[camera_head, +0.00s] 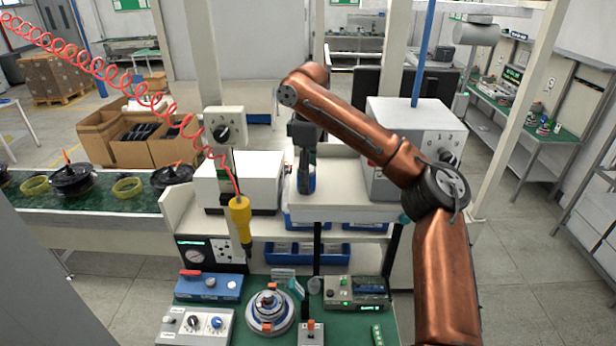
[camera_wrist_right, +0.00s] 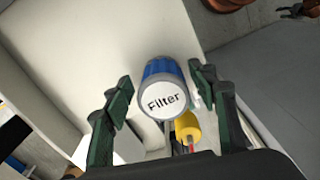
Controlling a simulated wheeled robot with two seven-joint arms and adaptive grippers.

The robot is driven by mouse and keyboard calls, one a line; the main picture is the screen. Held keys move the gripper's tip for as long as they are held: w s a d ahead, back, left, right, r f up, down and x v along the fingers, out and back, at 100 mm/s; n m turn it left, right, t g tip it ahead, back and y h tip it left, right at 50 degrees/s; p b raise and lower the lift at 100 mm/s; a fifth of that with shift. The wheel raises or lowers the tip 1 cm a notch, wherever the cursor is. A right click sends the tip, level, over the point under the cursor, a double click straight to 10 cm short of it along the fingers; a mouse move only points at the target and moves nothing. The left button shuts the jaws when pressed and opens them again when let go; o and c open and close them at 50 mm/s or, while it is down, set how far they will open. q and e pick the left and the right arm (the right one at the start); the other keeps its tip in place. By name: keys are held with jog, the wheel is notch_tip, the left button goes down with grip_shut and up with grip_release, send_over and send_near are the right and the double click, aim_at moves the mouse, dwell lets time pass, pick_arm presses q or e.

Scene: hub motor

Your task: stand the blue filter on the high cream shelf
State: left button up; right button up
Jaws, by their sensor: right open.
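The blue filter (camera_head: 311,184) stands upright on the high cream shelf (camera_head: 350,205), between the two machine boxes. In the right wrist view the filter (camera_wrist_right: 164,97) shows its round grey-rimmed top with the word "Filter" and its blue side. My right gripper (camera_head: 305,184) points down over the filter and hides part of it in the head view. In the wrist view its two green fingers (camera_wrist_right: 160,82) are open on either side of the filter, with gaps visible on both sides. My left gripper is in neither view.
A yellow screwdriver (camera_head: 240,220) hangs on a red coiled cord left of the filter. A white box (camera_head: 222,185) and a grey control box (camera_head: 385,150) flank the filter. Blue bins (camera_head: 290,253) sit below. The shelf front right of the filter is clear.

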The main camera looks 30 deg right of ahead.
jog(key=shift+a+r, duration=0.1)
jog(key=shift+r, duration=0.05)
notch_tip(320, 180, up, 12)
jog(key=shift+r, duration=0.1)
dwell(0.6)
dwell(0.4)
